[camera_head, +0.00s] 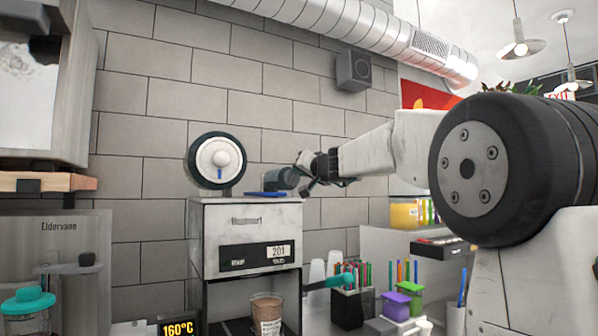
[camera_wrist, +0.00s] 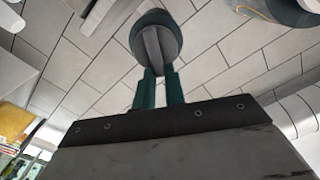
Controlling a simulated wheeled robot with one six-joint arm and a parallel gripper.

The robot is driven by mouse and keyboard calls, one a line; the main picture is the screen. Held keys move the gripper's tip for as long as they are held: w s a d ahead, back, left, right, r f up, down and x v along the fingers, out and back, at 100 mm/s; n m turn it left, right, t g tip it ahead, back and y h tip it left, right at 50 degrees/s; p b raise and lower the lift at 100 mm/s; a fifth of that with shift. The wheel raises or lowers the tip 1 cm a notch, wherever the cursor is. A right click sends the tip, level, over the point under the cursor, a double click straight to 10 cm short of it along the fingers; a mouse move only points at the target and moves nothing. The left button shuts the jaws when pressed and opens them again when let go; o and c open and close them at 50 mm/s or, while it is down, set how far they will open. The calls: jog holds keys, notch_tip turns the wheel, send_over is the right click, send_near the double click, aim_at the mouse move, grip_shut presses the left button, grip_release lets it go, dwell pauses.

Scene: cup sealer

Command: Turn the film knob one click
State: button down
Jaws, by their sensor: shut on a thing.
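The film knob (camera_wrist: 165,22) is a dark round knob with a raised grey bar across its face, near the top middle of the wrist view. My gripper (camera_wrist: 154,70) is shut on this bar, with one teal finger on each side. In the head view, my gripper (camera_head: 296,176) reaches in from the right, beside the top of the cup sealer (camera_head: 240,222). The dark knob (camera_head: 280,178) is small and partly covered there. The film roll (camera_head: 207,160), a dark-rimmed white disc with a blue mark, stands on top of the sealer.
A cup of brown drink (camera_head: 266,312) stands in the sealer's lower opening. A teal handle (camera_head: 332,282) sticks out on its right. Pen holders (camera_head: 346,308) and purple and green lidded boxes (camera_head: 396,306) stand farther right. A tiled wall (camera_head: 180,100) is behind.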

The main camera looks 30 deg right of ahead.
jog(key=shift+d+f+m, duration=0.15)
jog(key=shift+f+m, duration=0.45)
jog(key=shift+m, duration=2.45)
jog(key=shift+d+f+m, duration=0.15)
jog(key=shift+f+m, duration=0.45)
jog(key=shift+m, duration=2.4)
jog(key=shift+d+f+m, duration=0.15)
jog(key=shift+f+m, duration=0.45)
jog(key=shift+m, duration=2.45)
jog(key=c, duration=1.5)
grip_release()
jog(key=shift+o, duration=0.2)
jog(key=s, duration=0.7)
jog(key=shift+s, duration=0.4)
